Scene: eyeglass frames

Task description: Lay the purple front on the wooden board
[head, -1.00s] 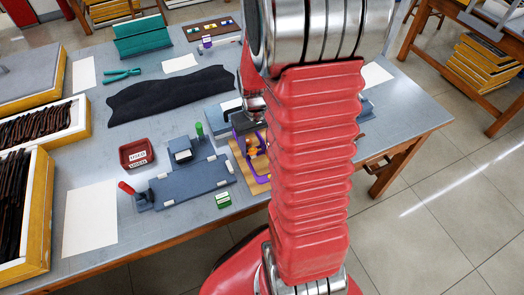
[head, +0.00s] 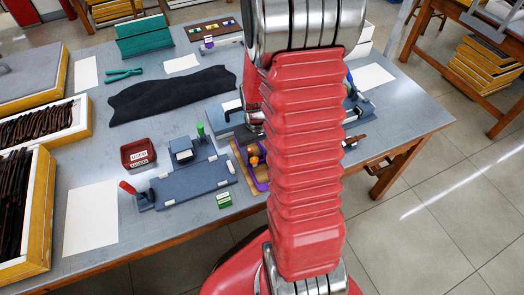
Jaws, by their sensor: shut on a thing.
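The wooden board (head: 237,159) lies on the table to the left of my red arm, which covers its right side. A purple piece (head: 260,186), likely part of the purple front, shows over the board at the arm's edge. Small orange parts (head: 254,160) show beside it. I cannot tell whether the purple piece rests on the board or sits a little above it. The arm hides the rest of it. My gripper's jaws are hidden behind the arm; only metal wrist parts show above the board.
A blue-grey fixture (head: 190,183) with a red-handled tool lies left of the board. A red tray (head: 137,153), a green-and-white box (head: 223,200) and a black cloth (head: 170,95) are nearby. Wooden trays (head: 41,225) line the left side. The table's front edge runs close below the board.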

